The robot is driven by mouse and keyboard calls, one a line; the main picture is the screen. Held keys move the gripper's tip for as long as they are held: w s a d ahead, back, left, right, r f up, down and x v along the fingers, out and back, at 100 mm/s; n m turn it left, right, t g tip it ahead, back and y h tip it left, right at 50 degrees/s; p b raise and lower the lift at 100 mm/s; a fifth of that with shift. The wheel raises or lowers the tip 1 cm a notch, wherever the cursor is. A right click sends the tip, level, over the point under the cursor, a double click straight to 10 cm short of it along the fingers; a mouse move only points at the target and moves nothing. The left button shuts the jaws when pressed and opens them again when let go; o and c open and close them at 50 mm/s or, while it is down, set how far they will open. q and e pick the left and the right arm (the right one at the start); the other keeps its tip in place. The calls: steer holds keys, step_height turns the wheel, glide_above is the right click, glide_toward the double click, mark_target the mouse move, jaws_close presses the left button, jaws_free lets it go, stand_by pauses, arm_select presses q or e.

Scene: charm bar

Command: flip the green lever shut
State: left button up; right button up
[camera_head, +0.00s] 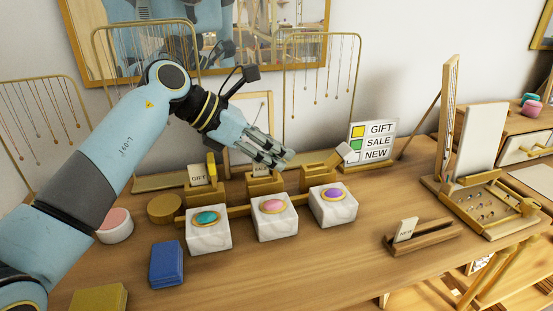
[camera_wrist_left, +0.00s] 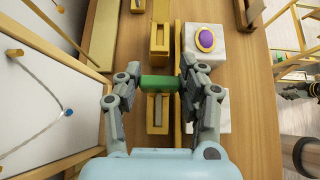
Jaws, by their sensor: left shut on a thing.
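The green lever (camera_wrist_left: 158,84) shows in the left wrist view as a short green bar across the middle brass holder. My left gripper (camera_wrist_left: 158,88) has a finger at each end of it and is shut on it. In the head view my left gripper (camera_head: 275,155) is over the middle holder (camera_head: 264,184), which bears a SALE card, and its fingers hide the green lever. How far the lever is tilted cannot be told.
A GIFT holder (camera_head: 201,193) with a yellow lever (camera_head: 212,165) stands left, a brass holder (camera_head: 320,177) with a white lever (camera_head: 343,152) right. Three marble blocks with teal, pink and purple buttons stand in front. A sign (camera_head: 371,143) and necklace racks stand behind.

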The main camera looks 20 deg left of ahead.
arm_select(q)
steer(key=shift+a+f, duration=0.15)
steer(key=shift+r, duration=0.2)
arm_select(e)
steer(key=shift+f, duration=0.5)
arm_select(q)
steer(key=o, duration=1.2)
steer(key=v, duration=1.2)
steer(key=shift+s+a+f, duration=0.1)
steer(key=shift+f, duration=0.1)
